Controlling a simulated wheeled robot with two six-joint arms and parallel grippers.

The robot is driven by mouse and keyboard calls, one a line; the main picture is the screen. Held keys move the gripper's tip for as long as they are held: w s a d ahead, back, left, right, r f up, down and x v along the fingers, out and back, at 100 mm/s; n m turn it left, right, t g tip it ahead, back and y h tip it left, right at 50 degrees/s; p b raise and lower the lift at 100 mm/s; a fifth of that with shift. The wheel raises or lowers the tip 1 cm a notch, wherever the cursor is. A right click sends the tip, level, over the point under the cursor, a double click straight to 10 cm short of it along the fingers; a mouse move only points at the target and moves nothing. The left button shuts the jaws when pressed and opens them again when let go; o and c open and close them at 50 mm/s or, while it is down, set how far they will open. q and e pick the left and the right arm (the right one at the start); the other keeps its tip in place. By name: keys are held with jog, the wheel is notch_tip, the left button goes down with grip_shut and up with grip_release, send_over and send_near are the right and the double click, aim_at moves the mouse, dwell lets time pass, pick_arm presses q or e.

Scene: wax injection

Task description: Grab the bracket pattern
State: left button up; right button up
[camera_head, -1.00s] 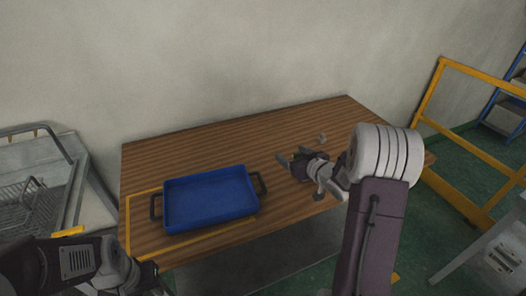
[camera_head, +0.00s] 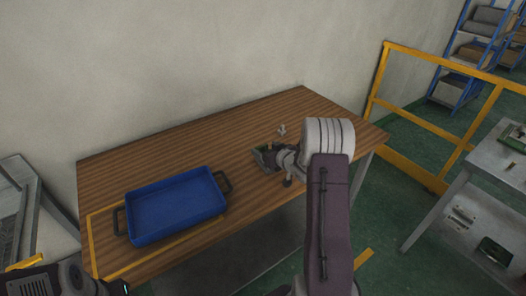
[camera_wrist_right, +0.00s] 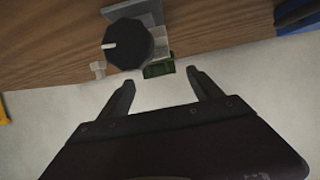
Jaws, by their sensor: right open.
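My right gripper (camera_head: 268,157) is over the right part of the wooden table, with its arm hiding part of the area. In the right wrist view its two fingers (camera_wrist_right: 160,78) are apart, with nothing held between them. Just beyond the fingertips is a small dark green piece (camera_wrist_right: 158,70), beside a grey block (camera_wrist_right: 155,45) and a round black knob (camera_wrist_right: 127,44) with a white mark. A small pale piece (camera_wrist_right: 97,69) lies beside the knob. A small grey piece (camera_head: 282,130) lies behind the gripper. I cannot tell which piece is the bracket pattern.
A blue tray (camera_head: 178,207) with dark handles stands at the table's left front, inside a yellow outline (camera_head: 92,240). The wooden table (camera_head: 190,150) is clear behind the tray. A yellow rail (camera_head: 420,122) and a grey bench (camera_head: 480,185) are at the right.

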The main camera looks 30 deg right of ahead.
jog(key=shift+x, duration=1.15)
jog(key=shift+s+d, duration=0.1)
jog(key=c, duration=1.4)
jog(key=shift+c, duration=0.2)
notch_tip(320, 180, up, 5)
jog(key=shift+f+p, duration=0.1)
jog(key=shift+p, duration=0.3)
jog(key=s+d+r+p, duration=0.2)
jog(key=s+d+r, duration=0.4)
jog(key=s+d, duration=0.1)
jog(key=shift+s+d, duration=0.3)
jog(key=shift+d, duration=0.5)
